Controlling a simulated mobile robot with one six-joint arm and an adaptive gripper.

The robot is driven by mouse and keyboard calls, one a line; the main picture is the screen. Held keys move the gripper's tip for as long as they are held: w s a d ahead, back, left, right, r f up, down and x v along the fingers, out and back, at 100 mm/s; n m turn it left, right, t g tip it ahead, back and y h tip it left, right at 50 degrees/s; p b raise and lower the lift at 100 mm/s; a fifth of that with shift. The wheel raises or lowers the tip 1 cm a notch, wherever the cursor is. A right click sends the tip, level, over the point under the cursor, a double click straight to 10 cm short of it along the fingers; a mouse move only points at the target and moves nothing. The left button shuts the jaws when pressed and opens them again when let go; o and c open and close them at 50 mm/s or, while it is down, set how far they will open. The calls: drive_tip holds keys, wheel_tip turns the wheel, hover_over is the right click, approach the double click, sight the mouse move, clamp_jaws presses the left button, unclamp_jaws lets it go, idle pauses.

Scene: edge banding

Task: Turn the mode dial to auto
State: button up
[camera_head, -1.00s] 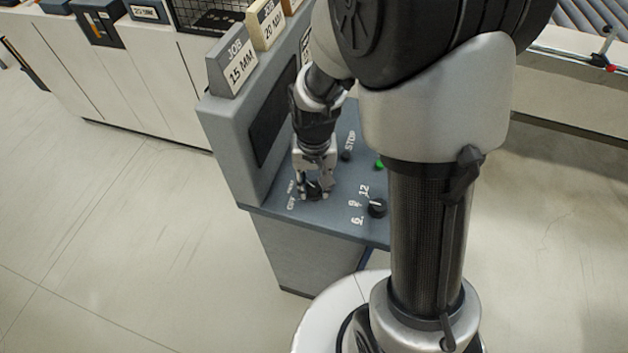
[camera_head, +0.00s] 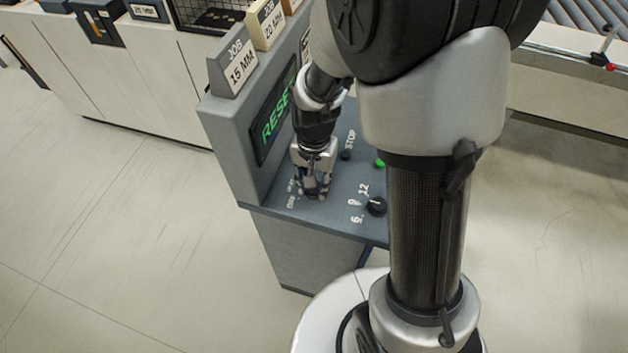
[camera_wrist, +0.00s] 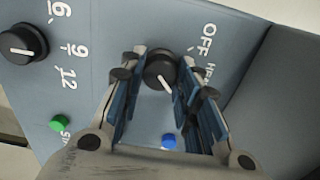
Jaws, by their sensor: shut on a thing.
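The mode dial (camera_wrist: 160,68) is a black knob with a white pointer line, on a blue-grey panel. In the wrist view its pointer slants down and right, away from the OFF label (camera_wrist: 208,41). A second label beside OFF is partly covered by a finger, and no AUTO label can be read. My gripper (camera_wrist: 158,78) has its fingers on both sides of the dial and is shut on it. In the head view my gripper (camera_head: 312,190) points down at the panel and hides the dial.
A second black dial (camera_head: 376,207) marked 6, 9, 12 sits to the right. A green button (camera_head: 380,163) and a dark button (camera_head: 346,155) by STOP lie farther back. A blue button (camera_wrist: 168,141) shows between my fingers. The upright screen (camera_head: 277,115) shows green letters beginning RESE.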

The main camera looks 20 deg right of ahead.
drive_tip(key=o, duration=1.1)
wheel_tip(320, 180, up, 12)
drive_tip(key=shift+r, duration=0.1)
idle(0.4)
